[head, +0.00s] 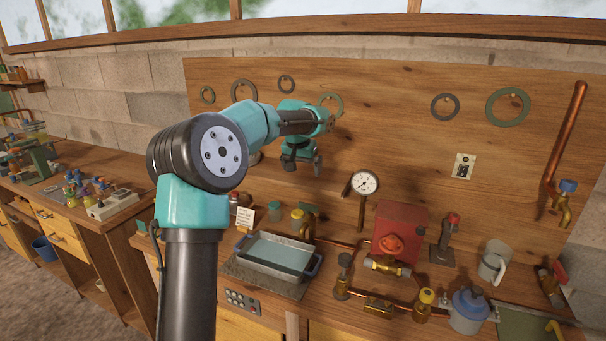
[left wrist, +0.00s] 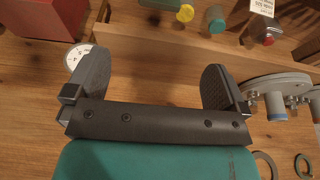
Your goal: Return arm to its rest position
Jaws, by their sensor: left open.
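My left arm rises from the bottom of the head view and bends right over the bench. Its left gripper (head: 303,166) hangs in front of the wooden back board (head: 400,120), to the left of the dial gauge (head: 365,182). In the left wrist view the two dark fingers of the left gripper (left wrist: 155,82) stand wide apart with nothing between them. The gripper looks clear of the bench items. My right gripper is in neither view.
Below the gripper are a metal tray of liquid (head: 270,279), small capped jars (head: 297,217) and a card (head: 246,212). To the right stand a red box (head: 402,222), copper pipes with valves, and a blue-lidded pot (head: 469,309). Rings hang on the board.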

